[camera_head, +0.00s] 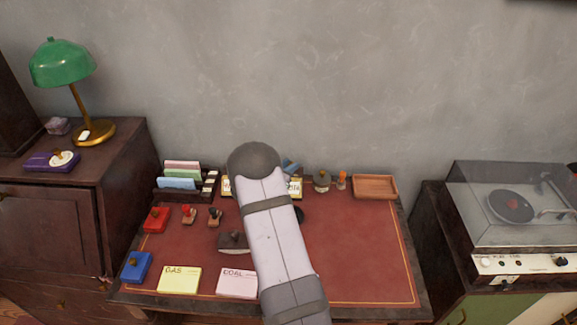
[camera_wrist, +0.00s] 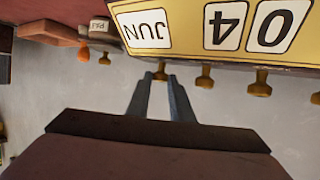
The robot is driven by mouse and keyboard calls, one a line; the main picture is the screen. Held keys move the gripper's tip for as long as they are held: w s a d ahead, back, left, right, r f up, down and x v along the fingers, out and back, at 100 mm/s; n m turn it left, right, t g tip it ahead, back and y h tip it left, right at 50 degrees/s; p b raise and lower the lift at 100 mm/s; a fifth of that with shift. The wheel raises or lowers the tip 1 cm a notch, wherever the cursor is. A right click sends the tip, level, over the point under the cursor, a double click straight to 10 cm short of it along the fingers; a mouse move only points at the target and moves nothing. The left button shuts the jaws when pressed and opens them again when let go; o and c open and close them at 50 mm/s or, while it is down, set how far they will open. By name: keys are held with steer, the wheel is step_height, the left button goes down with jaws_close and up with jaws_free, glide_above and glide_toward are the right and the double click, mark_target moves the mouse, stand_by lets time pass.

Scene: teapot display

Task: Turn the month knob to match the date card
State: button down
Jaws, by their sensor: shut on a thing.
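The yellow calendar (camera_wrist: 190,50) fills the top of the wrist view, upside down. Its windows show JUN (camera_wrist: 147,29) and the digits 04 (camera_wrist: 245,25). Several brass knobs stick out along its edge. The month knob (camera_wrist: 161,71), beside the JUN window, is between the tips of my gripper (camera_wrist: 161,79), which is shut on it. In the head view my arm hides the gripper and knobs. Yellow panels with dark lettering (camera_head: 296,187) show partly beside the arm; I cannot make out their full text. I cannot identify the date card.
GAS (camera_head: 178,280) and COAL (camera_head: 237,284) cards lie at the desk's front. Red (camera_head: 156,219) and blue (camera_head: 135,267) boxes and several stamps stand left. A letter rack (camera_head: 185,194) is behind them. A wooden tray (camera_head: 375,178) is back right. The right desk surface (camera_head: 365,250) is clear.

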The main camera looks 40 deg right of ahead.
steer(key=shift+w+a+m+g+p, duration=0.1)
steer(key=shift+w+m+g+p, duration=0.15)
steer(key=shift+m+g+p, duration=0.5)
steer(key=shift+w+f+m+g+b, duration=0.1)
steer(key=shift+m+g+b, duration=0.35)
steer(key=shift+m+g, duration=0.25)
steer(key=shift+w+f+m+g+b, duration=0.1)
steer(key=shift+m+g+b, duration=0.3)
steer(key=shift+m+g, duration=0.25)
steer(key=shift+m+g+b, duration=0.3)
steer(key=shift+g+b, duration=0.2)
steer(key=shift+b, duration=0.05)
steer(key=m+g+b, duration=0.1)
steer(key=g+b, duration=0.1)
steer(key=b, duration=0.2)
steer(key=shift+w+m, duration=0.15)
steer(key=shift+m, duration=0.15)
steer(key=shift+r+m+g+b, duration=0.15)
steer(key=shift+m+g+b, duration=0.2)
steer(key=shift+b, duration=0.75)
steer(key=shift+r, duration=0.1)
